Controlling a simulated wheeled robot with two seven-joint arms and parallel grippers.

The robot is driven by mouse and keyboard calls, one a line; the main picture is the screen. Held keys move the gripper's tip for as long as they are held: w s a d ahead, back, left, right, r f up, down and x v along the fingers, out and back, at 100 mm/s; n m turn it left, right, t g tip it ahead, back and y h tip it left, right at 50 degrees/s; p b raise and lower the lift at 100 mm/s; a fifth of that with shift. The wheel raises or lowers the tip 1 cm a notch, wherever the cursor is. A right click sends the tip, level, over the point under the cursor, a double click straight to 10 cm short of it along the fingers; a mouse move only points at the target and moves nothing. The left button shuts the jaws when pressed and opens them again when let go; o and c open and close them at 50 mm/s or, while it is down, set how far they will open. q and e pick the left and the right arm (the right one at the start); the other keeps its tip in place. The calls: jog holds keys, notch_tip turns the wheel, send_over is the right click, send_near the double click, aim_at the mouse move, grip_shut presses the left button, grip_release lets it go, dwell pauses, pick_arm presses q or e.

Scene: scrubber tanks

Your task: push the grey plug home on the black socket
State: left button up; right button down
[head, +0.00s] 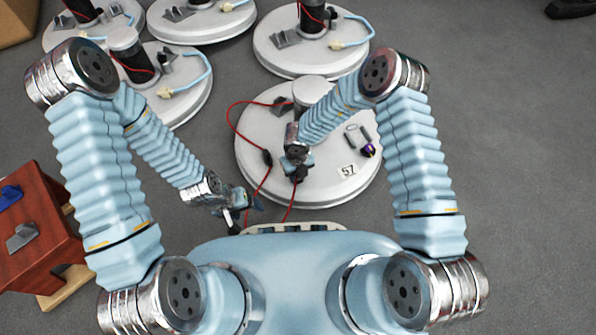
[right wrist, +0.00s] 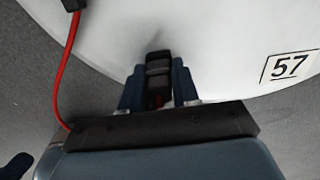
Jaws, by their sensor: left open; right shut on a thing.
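My right gripper (head: 297,172) is over the near part of the white tank in the head view. In the right wrist view its blue fingers (right wrist: 158,92) are shut on a dark ribbed connector (right wrist: 158,68) with a bit of red at its near end. I cannot tell from its shading whether this is the grey plug or the black socket. Another black connector (head: 267,157) is on the red cable, left of the right gripper and apart from it; it also shows at the right wrist view's top edge (right wrist: 74,4). My left gripper (head: 240,206) is open, low and left of the tank.
The white round tank (head: 262,180) carries a label "57" (head: 348,170), a purple-black knob (head: 369,150) and small grey parts. A red cable (head: 231,116) loops over its left side. Other tanks stand behind. A reddish-brown box (head: 40,225) is at left.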

pick_arm(q)
jog(key=shift+a+f, duration=0.15)
jog(key=shift+f, duration=0.1)
pick_arm(e)
jog(key=shift+d+f, duration=0.2)
jog(key=shift+f, duration=0.85)
pick_arm(q)
jog(key=shift+w, duration=0.1)
pick_arm(e)
jog(key=shift+w, duration=0.1)
jog(key=c, duration=0.8)
grip_release()
jog(key=shift+c, duration=0.8)
jog(key=shift+o, duration=1.4)
jog(key=r+p, duration=0.8)
jog(key=r, duration=0.1)
jog(key=shift+s+a+p, duration=0.1)
jog(key=shift+s+p, duration=0.1)
jog(key=shift+p, duration=0.1)
pick_arm(q)
notch_tip(320, 180, up, 8)
jog(key=shift+f, duration=0.2)
pick_arm(e)
jog(key=shift+f, duration=0.1)
